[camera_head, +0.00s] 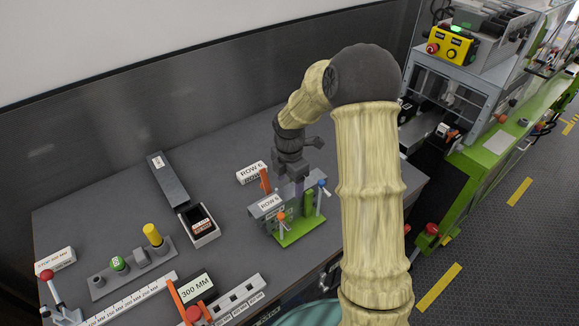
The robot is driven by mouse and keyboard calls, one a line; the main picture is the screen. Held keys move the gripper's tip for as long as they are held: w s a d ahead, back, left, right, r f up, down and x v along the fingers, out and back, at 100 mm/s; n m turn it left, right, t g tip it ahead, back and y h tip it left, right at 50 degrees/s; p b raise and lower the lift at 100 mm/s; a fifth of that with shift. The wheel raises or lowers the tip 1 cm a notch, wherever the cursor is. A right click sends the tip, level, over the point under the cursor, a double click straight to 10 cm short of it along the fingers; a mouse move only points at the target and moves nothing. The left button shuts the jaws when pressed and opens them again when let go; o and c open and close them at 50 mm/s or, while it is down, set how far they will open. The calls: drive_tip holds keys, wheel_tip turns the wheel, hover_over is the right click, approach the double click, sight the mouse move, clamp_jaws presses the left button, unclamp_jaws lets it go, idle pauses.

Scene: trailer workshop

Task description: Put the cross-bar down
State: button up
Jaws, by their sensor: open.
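My gripper (294,181) points down over a small fixture with a green base (298,230), on the grey workbench. The jaws are open. A grey block labelled ROW 6 (266,206) is in the fixture, just below and left of the jaws. Whether the jaws touch anything there is too small to tell. Orange-handled and blue-handled clamps stand at the fixture's front and right. No part is plainly recognisable as the cross-bar; the gripper and arm partly cover the fixture.
Another ROW 6 label (251,172) stands behind the fixture. A green-framed machine (490,150) stands right. The back-left bench is clear.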

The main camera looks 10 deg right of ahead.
sight(290, 191)
wheel_tip(290, 191, up, 8)
drive_tip(key=b, duration=0.1)
drive_tip(key=shift+f, duration=0.15)
idle(0.5)
drive_tip(key=s+f+m+t, duration=0.1)
drive_tip(key=s+m+t, duration=0.1)
drive_tip(key=s+m, duration=1.7)
drive_tip(key=shift+s+m+t, duration=0.15)
drive_tip(key=shift+m+t, duration=0.15)
drive_tip(key=shift+m, duration=1.4)
drive_tip(key=shift+f, duration=0.2)
